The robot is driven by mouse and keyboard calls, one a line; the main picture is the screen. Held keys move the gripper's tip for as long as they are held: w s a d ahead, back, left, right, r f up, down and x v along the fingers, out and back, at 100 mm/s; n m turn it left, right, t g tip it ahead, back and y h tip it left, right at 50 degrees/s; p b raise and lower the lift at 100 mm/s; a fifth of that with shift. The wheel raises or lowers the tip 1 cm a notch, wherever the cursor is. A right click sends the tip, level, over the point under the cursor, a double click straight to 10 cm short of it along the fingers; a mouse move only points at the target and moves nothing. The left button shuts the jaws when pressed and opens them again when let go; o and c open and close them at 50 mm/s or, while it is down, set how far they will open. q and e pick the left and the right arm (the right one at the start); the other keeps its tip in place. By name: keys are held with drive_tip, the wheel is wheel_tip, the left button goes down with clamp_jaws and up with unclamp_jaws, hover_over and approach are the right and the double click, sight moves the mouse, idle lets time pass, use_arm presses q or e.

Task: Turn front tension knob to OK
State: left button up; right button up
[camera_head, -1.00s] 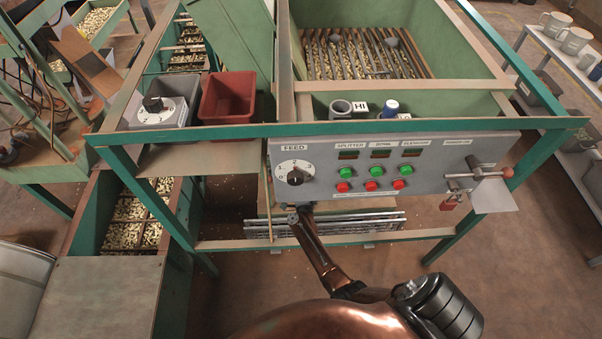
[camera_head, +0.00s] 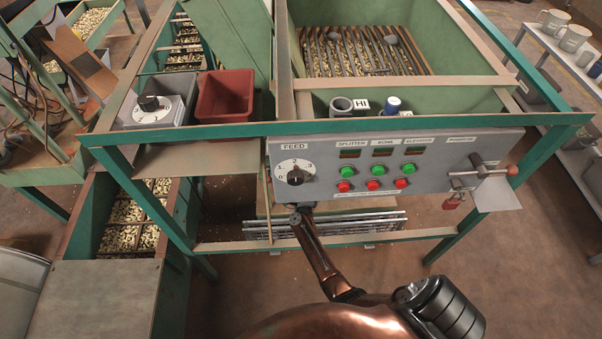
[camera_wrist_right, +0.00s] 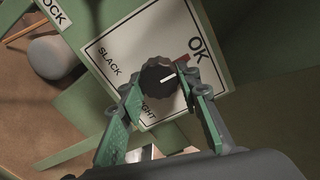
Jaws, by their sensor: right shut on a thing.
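In the right wrist view, a dark round tension knob (camera_wrist_right: 158,78) sits on a white square plate marked SLACK, OK and a partly covered word ending in GHT. The knob's white pointer line points right and slightly up. The OK label (camera_wrist_right: 198,50) is up and to the right of the knob, with a small red mark (camera_wrist_right: 183,58) between them. My right gripper (camera_wrist_right: 168,88) is shut on the knob, one green-padded finger on each side. In the head view, the knob and right gripper are hidden. My left gripper is not in view.
The head view shows a grey control panel (camera_head: 430,165) with a FEED dial (camera_head: 295,172) and green and red buttons. A green frame bar (camera_head: 330,129) runs above it. A red bin (camera_head: 226,97) stands behind the bar. A red padlock (camera_head: 453,201) hangs at the right.

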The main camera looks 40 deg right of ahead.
drive_tip(key=shift+d, duration=0.1)
drive_tip(key=o, duration=1.2)
drive_tip(key=shift+c, duration=0.2)
